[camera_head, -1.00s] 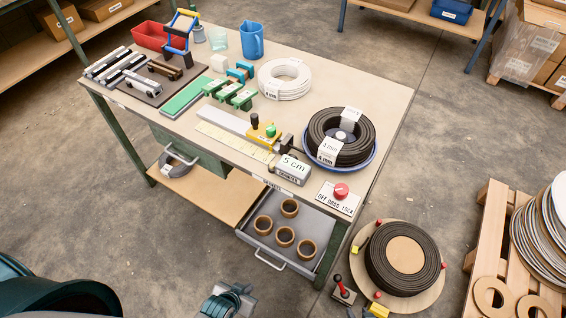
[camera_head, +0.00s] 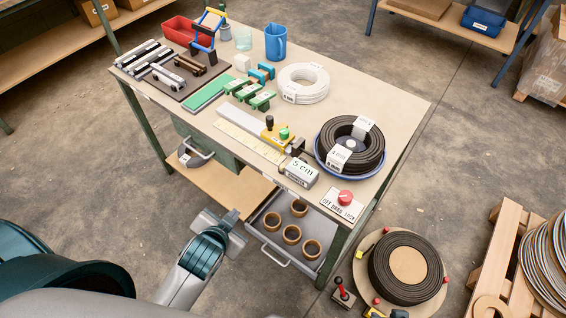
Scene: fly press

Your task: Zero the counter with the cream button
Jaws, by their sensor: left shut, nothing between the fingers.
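The counter (camera_head: 299,173) is a small grey box showing "5 cm" at the front edge of the workbench, beside the yellow clamp piece. I cannot make out a cream button on it at this size. My left gripper (camera_head: 229,217) is shut and empty. In the picture it lies below and left of the counter, in front of the bench and beside the open drawer, apart from both. My right gripper is not in view.
A red knob (camera_head: 345,197) sits on a plate right of the counter. A black cable coil (camera_head: 368,158) lies in a blue dish behind it. The open drawer (camera_head: 272,259) holds several brown rings. A floor turntable (camera_head: 439,302) with a dark coil stands at lower right.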

